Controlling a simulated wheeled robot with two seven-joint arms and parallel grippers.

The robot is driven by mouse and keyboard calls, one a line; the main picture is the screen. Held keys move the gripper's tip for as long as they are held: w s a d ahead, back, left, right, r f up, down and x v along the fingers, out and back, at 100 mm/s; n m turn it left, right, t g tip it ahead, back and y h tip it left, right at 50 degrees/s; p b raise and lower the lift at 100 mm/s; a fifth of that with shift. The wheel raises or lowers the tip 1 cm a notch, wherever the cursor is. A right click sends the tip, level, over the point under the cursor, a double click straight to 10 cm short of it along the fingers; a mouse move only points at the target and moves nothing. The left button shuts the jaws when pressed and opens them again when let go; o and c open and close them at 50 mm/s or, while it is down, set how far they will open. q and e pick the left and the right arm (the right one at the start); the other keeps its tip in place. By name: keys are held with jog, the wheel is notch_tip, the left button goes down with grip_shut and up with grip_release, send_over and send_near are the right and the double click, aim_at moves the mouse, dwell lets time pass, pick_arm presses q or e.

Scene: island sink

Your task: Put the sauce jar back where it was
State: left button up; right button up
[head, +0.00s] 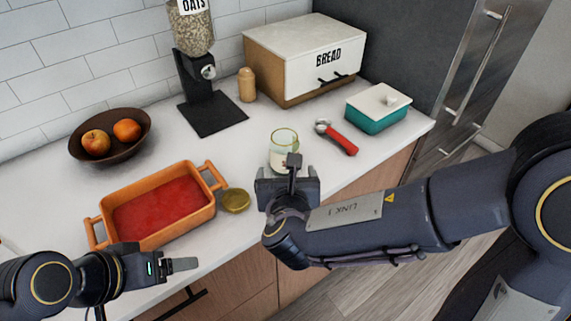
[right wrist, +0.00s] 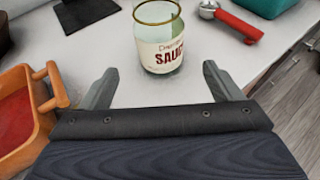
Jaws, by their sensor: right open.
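The sauce jar (head: 284,146) is clear glass with a cream label and stands upright and uncapped on the white counter. In the right wrist view the jar (right wrist: 160,38) reads "SAUCE" and looks empty. My right gripper (head: 287,180) is just in front of it. Its open fingers (right wrist: 158,80) point at the jar, which stands beyond their tips with nothing between them. A gold lid (head: 236,200) lies on the counter left of my right gripper. My left gripper (head: 184,264) is low at the left by the counter's front edge; its finger opening is unclear.
An orange baking dish (head: 211,213) of red sauce stands left of the lid. A red-handled scoop (head: 341,142), a teal butter dish (head: 372,119) and a bread box (head: 270,68) are to the right and behind. An oats dispenser (head: 198,105) and fruit bowl (head: 82,151) stand at the back.

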jog(key=shift+s+r, duration=0.25)
jog(key=shift+s, duration=0.35)
jog(key=s+d+f+m+g+h, duration=0.2)
jog(key=s+d+m+g, duration=0.2)
jog(key=d+m, duration=0.65)
jog(key=s+d+f+m+g+h, duration=0.15)
jog(key=s+d+m+g, duration=0.25)
jog(key=d+m, duration=0.65)
jog(key=s+r+m+y, duration=0.2)
jog(key=s+m+y, duration=0.5)
jog(key=m, duration=1)
jog(key=s, duration=0.3)
jog(key=shift+s+a+r+p, duration=0.25)
jog(key=shift+s+a+p, duration=0.05)
jog(key=shift+s+a, duration=0.1)
